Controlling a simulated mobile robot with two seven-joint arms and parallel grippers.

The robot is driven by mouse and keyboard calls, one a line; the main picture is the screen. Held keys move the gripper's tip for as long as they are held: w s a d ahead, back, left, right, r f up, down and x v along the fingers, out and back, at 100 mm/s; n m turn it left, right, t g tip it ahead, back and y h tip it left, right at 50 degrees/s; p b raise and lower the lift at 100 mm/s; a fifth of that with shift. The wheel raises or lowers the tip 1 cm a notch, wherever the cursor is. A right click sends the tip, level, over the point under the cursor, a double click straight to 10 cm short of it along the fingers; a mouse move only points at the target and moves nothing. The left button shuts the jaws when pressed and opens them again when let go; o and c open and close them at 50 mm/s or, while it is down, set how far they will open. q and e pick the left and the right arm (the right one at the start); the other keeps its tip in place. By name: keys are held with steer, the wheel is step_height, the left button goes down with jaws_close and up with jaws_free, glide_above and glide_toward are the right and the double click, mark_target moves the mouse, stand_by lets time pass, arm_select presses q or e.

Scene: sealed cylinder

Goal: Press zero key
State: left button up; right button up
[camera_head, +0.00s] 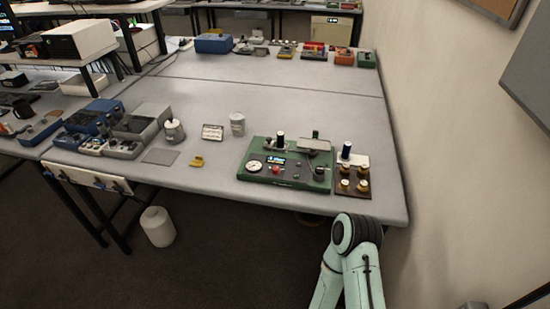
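A green instrument (286,165) sits near the front edge of the table, right of centre. Its dark front panel carries a round white dial at the left, a small lit blue display (277,160), a red button (275,170) and a few small dark controls. The labels are too small to read, so I cannot tell which of these is the zero key. Part of my own mint-green arm with a black joint rises at the lower right, below the table edge. Neither of my grippers shows in the view.
A rack of brass-coloured parts (353,181) stands right of the instrument. A metal can (237,124), a small case (212,132) and a yellow item (197,161) lie left of it. A wall borders the table's right side.

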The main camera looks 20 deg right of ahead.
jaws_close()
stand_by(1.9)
